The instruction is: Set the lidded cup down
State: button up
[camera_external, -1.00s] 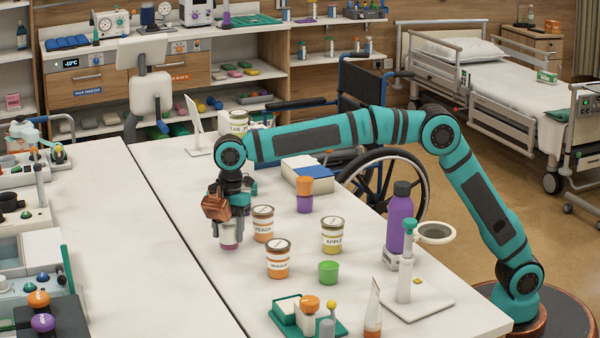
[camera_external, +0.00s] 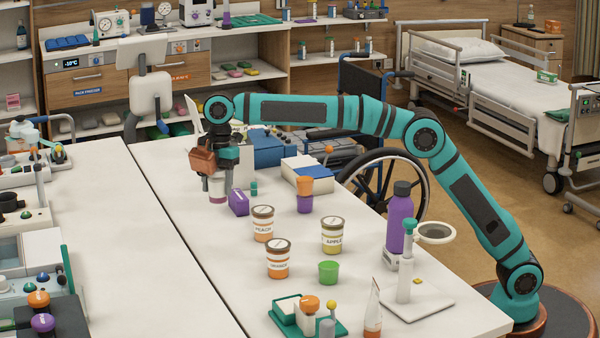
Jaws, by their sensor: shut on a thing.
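My gripper (camera_external: 216,182) points down over the far part of the white table (camera_external: 165,170). It is shut on a small white cup with a purple band (camera_external: 217,190). The cup is upright, and its top is hidden between the fingers. I cannot tell whether its base touches the table or hangs just above it. Three cups with brown lids stand nearer the camera: the peach cup (camera_external: 263,226), the orange-banded cup (camera_external: 278,262) and the apple cup (camera_external: 332,238).
A purple block-like thing (camera_external: 238,202) sits close right of the held cup, with a small teal item (camera_external: 253,188) beyond. A purple cup with an orange top (camera_external: 305,196), a green cup (camera_external: 328,271) and a purple bottle (camera_external: 400,220) stand rightward. The table's left front is clear.

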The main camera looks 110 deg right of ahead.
aim_at(218, 198)
jog(key=f, duration=0.5)
jog(key=shift+d, duration=0.3)
jog(key=shift+f, duration=2.45)
jog(key=o, duration=1.1)
jog(key=shift+f, duration=0.15)
jog(key=r, duration=0.4)
jog(key=s+r, duration=0.1)
jog(key=r, duration=0.2)
jog(key=d+r, duration=0.1)
jog(key=r, duration=0.3)
jog(key=shift+s+d+r, duration=0.1)
jog(key=shift+s+r, duration=0.05)
jog(key=shift+r, duration=0.4)
